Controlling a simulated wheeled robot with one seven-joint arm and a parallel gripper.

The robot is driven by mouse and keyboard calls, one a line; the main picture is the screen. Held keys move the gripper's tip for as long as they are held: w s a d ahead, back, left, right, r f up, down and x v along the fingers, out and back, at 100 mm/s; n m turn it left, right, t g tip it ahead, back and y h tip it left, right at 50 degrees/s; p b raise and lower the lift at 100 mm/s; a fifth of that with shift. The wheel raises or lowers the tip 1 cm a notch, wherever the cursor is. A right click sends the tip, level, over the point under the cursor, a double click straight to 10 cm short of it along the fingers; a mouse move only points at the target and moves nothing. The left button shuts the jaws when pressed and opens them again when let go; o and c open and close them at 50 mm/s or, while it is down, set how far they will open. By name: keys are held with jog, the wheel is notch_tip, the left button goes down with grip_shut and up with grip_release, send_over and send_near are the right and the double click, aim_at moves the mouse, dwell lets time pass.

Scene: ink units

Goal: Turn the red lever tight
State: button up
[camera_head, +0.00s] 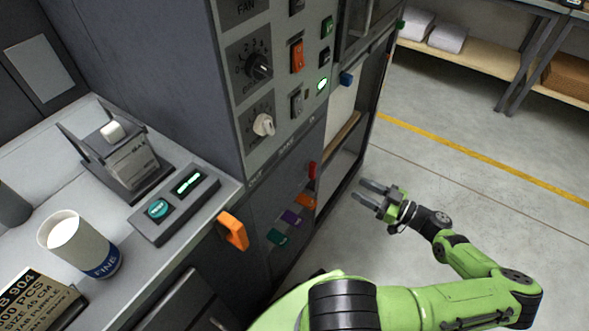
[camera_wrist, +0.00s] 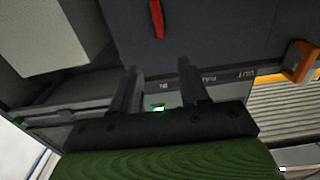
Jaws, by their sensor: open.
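The red lever (camera_head: 312,170) is a small narrow handle on the lower side of the dark cabinet front, near the panel's right edge. It also shows in the wrist view (camera_wrist: 157,18) as a thin red bar at top centre, beyond the fingertips. My gripper (camera_head: 362,191) is to the right of the lever, in free air in front of the cabinet, with its fingers pointing towards the cabinet. In the wrist view, my gripper (camera_wrist: 158,67) has its two dark fingers apart with nothing between them. The lever is clear of the fingers.
Orange (camera_head: 306,200), purple (camera_head: 291,217) and teal (camera_head: 277,237) handles sit below the red lever. A blue handle (camera_head: 346,79) is above. A large orange handle (camera_head: 233,230) juts from the counter front. A shelf stands at the back right; open floor lies right of the cabinet.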

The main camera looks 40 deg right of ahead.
aim_at(316, 167)
jog(key=b+x, duration=0.1)
jog(key=x, duration=1.4)
jog(key=shift+w+a+b, duration=0.2)
jog(key=shift+b, duration=0.2)
jog(key=shift+c, duration=0.4)
grip_shut()
